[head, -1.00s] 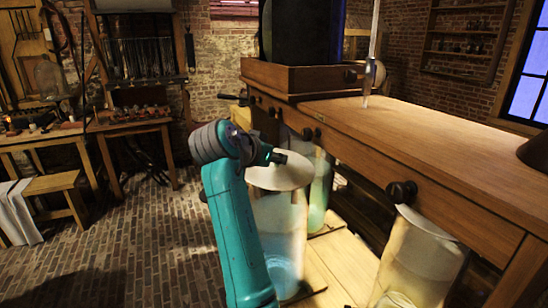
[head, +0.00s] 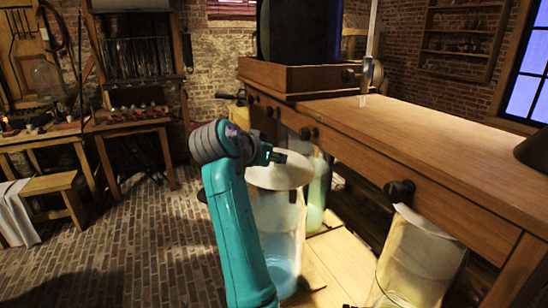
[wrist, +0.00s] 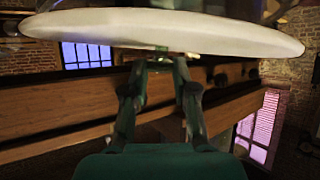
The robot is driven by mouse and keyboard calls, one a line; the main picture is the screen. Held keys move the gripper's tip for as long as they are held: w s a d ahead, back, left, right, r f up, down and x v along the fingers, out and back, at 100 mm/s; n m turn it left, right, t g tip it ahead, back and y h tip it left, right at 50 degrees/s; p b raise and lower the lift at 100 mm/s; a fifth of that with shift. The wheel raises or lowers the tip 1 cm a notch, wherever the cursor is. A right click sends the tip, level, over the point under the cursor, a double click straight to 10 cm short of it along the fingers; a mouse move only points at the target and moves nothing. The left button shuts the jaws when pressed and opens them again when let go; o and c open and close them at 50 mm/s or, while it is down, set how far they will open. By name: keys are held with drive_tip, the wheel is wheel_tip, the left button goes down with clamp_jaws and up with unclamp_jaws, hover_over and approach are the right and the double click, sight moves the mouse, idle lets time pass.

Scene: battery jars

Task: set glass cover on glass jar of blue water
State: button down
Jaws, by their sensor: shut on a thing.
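My gripper (head: 276,157) is shut on the pale round glass cover (head: 281,174). In the wrist view my gripper (wrist: 162,60) reaches up to the cover, a wide white disc (wrist: 160,30) that spans the top. In the head view the cover appears over the top of the glass jar of blue water (head: 284,235), whose blue shows low down. I cannot tell whether the cover touches the jar's rim, as the cover hides it. My teal arm hides the jar's left side.
A greenish glass jar (head: 319,195) stands just behind. Another jar with a pale cover (head: 418,260) stands at the right. The jars are on pale boards (head: 342,262) beside a long wooden bench (head: 430,150) with dark knobs.

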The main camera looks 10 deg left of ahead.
drive_tip(key=shift+r, duration=0.9)
idle(2.6)
drive_tip(key=shift+f, duration=0.8)
idle(0.9)
drive_tip(key=c, duration=1.2)
unclamp_jaws()
drive_tip(key=shift+s, duration=0.1)
drive_tip(key=v, duration=1.1)
